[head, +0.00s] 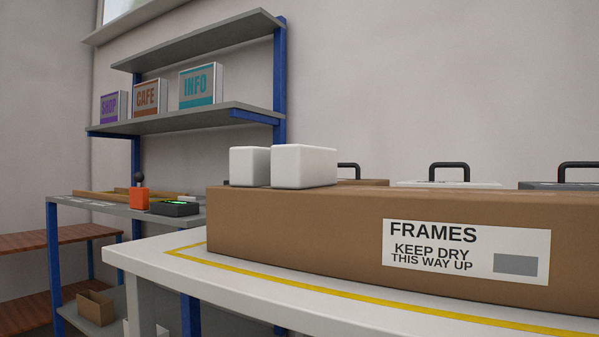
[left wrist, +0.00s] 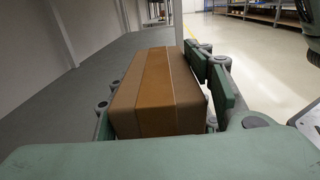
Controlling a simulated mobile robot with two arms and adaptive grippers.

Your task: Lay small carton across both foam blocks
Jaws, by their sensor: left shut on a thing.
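The two foam blocks (head: 249,165) (head: 304,167) are white with rounded edges. They stand side by side with a narrow gap, at the left end of a long carton's top in the head view. Neither gripper nor the small carton shows in the head view. My right gripper is in neither view.
The long carton (head: 300,222) labelled FRAMES lies on a white table (head: 175,262) with a yellow border line. Cases with black handles (head: 449,175) stand behind it. A blue-posted shelf (head: 200,122) with sign boxes stands at left. Space above the foam blocks is clear.

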